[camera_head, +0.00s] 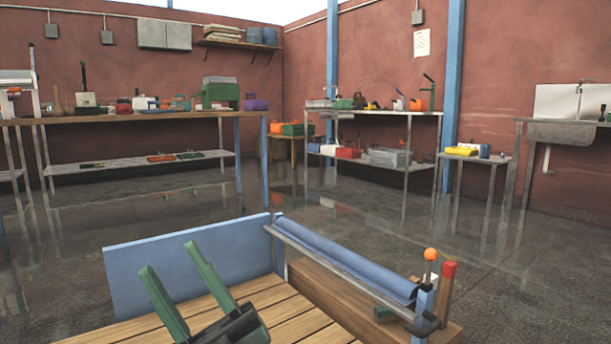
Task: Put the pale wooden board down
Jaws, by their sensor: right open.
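My right gripper (170,259) is at the bottom left of centre, with its two green fingers apart and nothing between them. It is over a pale slatted wooden surface (285,318) at the bottom of the view. I cannot pick out a separate pale wooden board; a brown wooden ledge (318,290) lies right of the slats. My left gripper is not in view.
A blue upright panel (140,270) stands behind the slats. A blue roll on a rail (345,263) runs along the right side, ending near a post with an orange ball (430,254). Cluttered benches (130,116) line the walls beyond open floor.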

